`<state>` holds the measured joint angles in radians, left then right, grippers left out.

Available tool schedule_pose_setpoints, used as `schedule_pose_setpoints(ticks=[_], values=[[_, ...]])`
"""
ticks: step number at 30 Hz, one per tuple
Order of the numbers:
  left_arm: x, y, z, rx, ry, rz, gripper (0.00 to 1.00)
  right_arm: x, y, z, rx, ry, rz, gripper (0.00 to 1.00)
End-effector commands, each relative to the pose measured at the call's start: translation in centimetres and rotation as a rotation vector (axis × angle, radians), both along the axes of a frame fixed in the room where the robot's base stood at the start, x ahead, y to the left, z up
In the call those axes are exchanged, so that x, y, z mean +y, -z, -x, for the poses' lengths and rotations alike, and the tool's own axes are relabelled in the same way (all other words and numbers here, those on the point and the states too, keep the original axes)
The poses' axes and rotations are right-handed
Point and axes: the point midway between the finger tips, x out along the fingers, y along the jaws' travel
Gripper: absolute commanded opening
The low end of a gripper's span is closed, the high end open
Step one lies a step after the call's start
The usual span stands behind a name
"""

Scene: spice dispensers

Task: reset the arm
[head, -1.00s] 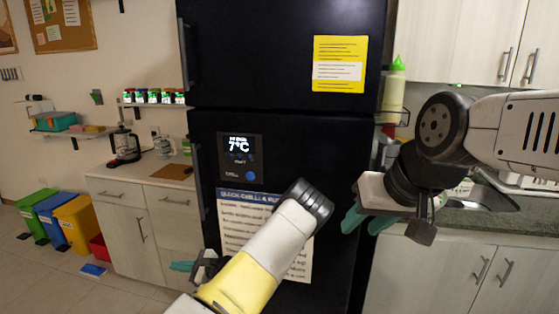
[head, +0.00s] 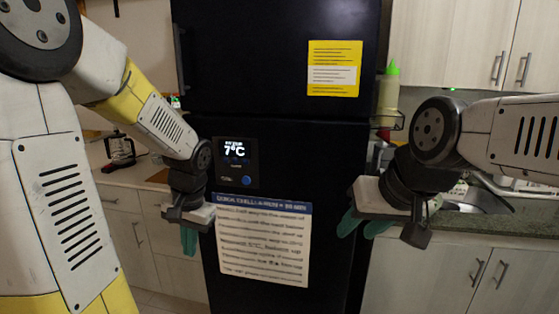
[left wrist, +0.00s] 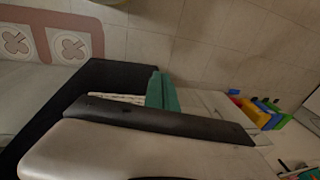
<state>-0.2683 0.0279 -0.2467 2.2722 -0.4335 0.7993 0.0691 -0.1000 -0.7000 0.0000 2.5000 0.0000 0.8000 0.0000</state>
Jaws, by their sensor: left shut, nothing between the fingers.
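My left gripper (head: 189,241) hangs in front of the fridge's left edge in the head view, its teal fingers pointing down. It is shut and empty. In the left wrist view its teal fingers (left wrist: 161,92) show close together with nothing between them. My right gripper (head: 363,224) hangs in front of the fridge's right edge, level with the counter. Its two teal fingers stand apart and nothing shows between them. Both grippers appear clear of surfaces.
The black fridge (head: 275,150) stands ahead with a notice sheet (head: 262,240) on its door. A counter (head: 122,188) is at left, with a blender (head: 119,150). Another counter (head: 475,222) is at right. The wrist view shows coloured bins (left wrist: 262,112) and tiled floor.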

Motion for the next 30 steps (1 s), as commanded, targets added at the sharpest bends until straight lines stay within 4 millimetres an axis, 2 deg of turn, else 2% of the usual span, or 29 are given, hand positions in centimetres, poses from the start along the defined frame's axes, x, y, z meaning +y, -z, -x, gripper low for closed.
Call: schedule_pose_setpoints(ticks=[1,6,9,13,19,30], values=[[-0.6,-1.9,1.0,-0.051,-0.022,0.051,0.00,0.0,0.0,0.0,0.000,0.000,0.000,0.38],[-3.1,-6.7,4.3,-0.194,-0.078,0.202,0.00,0.0,0.0,0.0,0.000,0.000,0.000,0.38],[-4.4,-9.2,6.5,-0.277,-0.099,0.276,0.00,0.0,0.0,0.0,0.000,0.000,0.000,0.38],[-5.8,-11.4,8.8,-0.367,-0.118,0.346,0.00,0.0,0.0,0.0,0.000,0.000,0.000,0.38],[-7.0,-12.9,10.7,-0.437,-0.129,0.398,0.00,0.0,0.0,0.0,0.000,0.000,0.000,0.38],[-7.1,-13.0,10.9,-0.442,-0.130,0.402,0.00,0.0,0.0,0.0,0.000,0.000,0.000,0.38]])
